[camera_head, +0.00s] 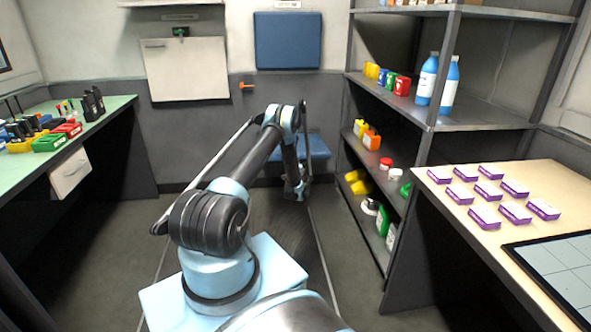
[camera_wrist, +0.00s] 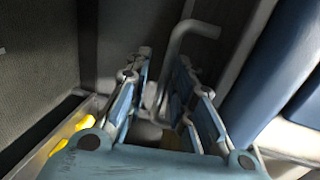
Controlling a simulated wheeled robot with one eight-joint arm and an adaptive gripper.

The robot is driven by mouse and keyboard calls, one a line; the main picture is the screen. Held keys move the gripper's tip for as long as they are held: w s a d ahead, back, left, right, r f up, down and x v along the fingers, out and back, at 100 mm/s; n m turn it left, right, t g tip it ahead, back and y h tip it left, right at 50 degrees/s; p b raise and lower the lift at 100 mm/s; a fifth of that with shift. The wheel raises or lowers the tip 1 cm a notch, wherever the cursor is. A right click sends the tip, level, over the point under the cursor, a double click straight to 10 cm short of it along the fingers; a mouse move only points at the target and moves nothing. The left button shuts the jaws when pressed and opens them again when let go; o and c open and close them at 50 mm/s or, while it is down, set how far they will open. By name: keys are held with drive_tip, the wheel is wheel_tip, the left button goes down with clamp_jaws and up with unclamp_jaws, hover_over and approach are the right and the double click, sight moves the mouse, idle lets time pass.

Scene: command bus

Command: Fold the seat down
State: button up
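The seat has a blue upper pad (camera_head: 288,40) upright on the back wall. A lower blue pad (camera_head: 313,147) is partly hidden behind my arm; its exact angle is unclear. My gripper (camera_head: 297,190) is low in front of this pad, small and dark in the head view. In the wrist view, blue padding (camera_wrist: 268,65) fills the right side. A bent grey metal bar (camera_wrist: 178,48) rises between the fingers of my gripper (camera_wrist: 164,60). The fingers are apart, and I cannot tell whether either touches the bar.
A shelf rack (camera_head: 436,118) with bottles and containers stands right of the seat. A wooden-topped table (camera_head: 440,205) with purple-and-white boxes is at the front right. A green-topped bench (camera_head: 98,122) is on the left. Open floor (camera_head: 115,225) lies left of my arm.

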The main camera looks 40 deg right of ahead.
drive_tip(key=v, duration=0.6)
drive_tip(key=shift+s, duration=0.4)
drive_tip(key=shift+a, duration=0.15)
drive_tip(key=shift+s+r, duration=0.3)
drive_tip(key=shift+r, duration=0.3)
drive_tip(key=shift+s, duration=0.1)
